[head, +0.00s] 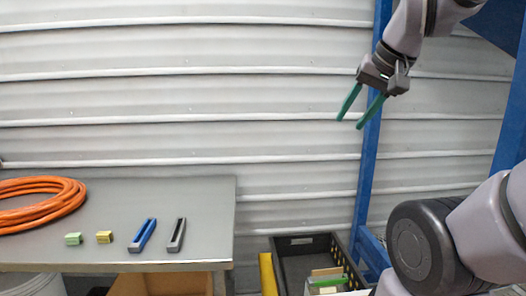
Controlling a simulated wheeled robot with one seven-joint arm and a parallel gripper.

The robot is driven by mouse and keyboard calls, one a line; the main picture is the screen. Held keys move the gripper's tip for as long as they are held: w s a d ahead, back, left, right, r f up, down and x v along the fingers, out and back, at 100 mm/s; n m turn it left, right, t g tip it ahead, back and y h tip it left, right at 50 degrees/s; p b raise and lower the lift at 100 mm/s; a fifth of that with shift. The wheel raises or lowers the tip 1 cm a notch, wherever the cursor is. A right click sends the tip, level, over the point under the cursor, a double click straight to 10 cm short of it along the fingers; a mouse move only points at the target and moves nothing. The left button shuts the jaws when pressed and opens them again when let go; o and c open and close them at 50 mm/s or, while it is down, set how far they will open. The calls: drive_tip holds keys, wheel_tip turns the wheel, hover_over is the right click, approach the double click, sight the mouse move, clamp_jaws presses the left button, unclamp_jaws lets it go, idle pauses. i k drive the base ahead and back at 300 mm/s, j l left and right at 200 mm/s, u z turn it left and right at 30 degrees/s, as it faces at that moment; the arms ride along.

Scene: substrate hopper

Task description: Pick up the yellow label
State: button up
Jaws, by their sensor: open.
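A small yellow block-like piece (104,237), the likeliest match for the yellow label, lies on the grey table near its front edge. It sits between a similar pale green piece (73,239) and a blue slotted holder (142,235). It is too small to read any marking on it. My gripper (350,122), with green fingers, hangs high at the upper right, far from the table. Its fingers are apart, with nothing between them.
A dark grey slotted holder (176,235) lies right of the blue one. A coiled orange hose (40,203) is at the table's left. A black crate (302,245) and a yellow upright strip (267,273) stand right of the table. A blue post (366,190) rises behind my arm.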

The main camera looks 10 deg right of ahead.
sight(101, 236)
drive_tip(key=l+u, duration=0.1)
drive_tip(key=u, duration=0.85)
drive_tip(key=j+u, duration=0.1)
drive_tip(key=u, duration=0.4)
drive_tip(key=j, duration=0.35)
drive_tip(key=z, duration=1.95)
drive_tip(key=j+u, duration=0.1)
drive_tip(key=u, duration=1.7)
